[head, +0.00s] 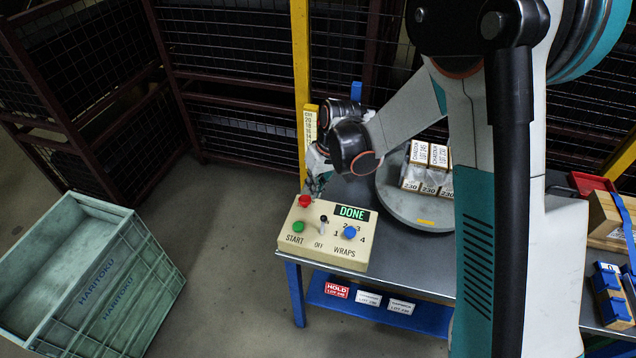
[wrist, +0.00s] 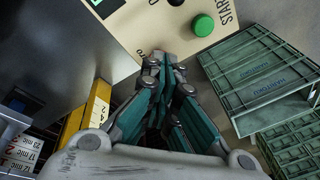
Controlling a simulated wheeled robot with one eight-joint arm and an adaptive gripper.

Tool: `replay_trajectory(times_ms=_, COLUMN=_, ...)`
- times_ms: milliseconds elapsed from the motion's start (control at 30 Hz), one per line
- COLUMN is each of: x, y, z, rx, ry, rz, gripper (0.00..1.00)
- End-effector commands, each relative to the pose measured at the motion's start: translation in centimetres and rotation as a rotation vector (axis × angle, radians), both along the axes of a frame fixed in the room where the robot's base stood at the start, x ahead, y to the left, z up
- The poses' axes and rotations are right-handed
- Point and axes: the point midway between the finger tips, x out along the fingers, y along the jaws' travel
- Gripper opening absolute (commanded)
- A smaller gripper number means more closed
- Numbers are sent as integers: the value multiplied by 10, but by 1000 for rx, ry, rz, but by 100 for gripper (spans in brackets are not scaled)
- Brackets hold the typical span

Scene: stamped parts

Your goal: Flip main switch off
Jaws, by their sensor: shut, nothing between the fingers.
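A beige control box (head: 318,259) sits at the near left corner of the grey table. The lever is not clearly visible there.
The box also bears a green START button (head: 298,227), a blue WRAPS knob (head: 350,232) and a display (head: 352,213) reading DONE. A round turntable (head: 400,207) with labelled cartons stands behind right. Green crates (head: 110,270) stand on the floor at left. A yellow post (head: 301,80) rises behind.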

Motion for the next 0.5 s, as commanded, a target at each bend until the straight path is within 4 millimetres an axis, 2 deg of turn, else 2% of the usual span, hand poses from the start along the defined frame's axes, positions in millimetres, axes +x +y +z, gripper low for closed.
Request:
replay_trajectory(times_ms=33, x=1, y=2, z=-12, rx=0, ry=0, rz=1, gripper=0)
replay_trajectory(times_ms=267, x=4, y=10, z=-47, rx=0, ry=0, rz=1, gripper=0)
replay_trajectory(times_ms=500, x=-21, y=-3, z=-40, rx=0, ry=0, rz=-1, gripper=0)
